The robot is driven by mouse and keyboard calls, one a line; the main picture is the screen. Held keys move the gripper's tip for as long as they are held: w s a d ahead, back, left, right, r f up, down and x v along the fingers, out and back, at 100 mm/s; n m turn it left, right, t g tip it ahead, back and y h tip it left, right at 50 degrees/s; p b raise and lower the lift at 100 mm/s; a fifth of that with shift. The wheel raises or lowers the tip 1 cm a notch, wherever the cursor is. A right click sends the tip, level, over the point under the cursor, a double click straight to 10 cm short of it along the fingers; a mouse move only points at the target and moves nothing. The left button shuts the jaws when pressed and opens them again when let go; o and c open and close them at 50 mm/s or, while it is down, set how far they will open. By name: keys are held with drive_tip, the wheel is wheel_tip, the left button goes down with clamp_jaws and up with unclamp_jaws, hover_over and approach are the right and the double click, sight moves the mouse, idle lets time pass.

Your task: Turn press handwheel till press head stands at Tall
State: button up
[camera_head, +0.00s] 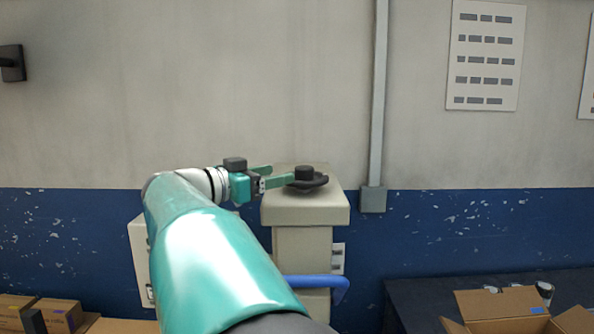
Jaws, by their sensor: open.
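A small dark handwheel (312,184) with a raised black hub lies flat on top of a cream-coloured press column (303,245). My gripper (285,174) reaches in from the left, level with the wheel. Its green fingers are apart, and the nearer one ends at the wheel's left edge; I cannot tell whether it touches. No wheel part is clearly clamped between the fingers. The press head and any Tall mark cannot be made out. My teal arm covers the lower left of the column.
A blue bar (318,283) sticks out to the right across the column's lower part. Open cardboard boxes (500,303) stand on a dark surface at the lower right. More boxes (57,313) are at lower left. A grey conduit (379,100) runs up the wall behind.

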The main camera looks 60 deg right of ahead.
sight(297, 170)
drive_tip(key=x, duration=0.8)
drive_tip(key=shift+a, duration=0.1)
drive_tip(key=c, duration=1)
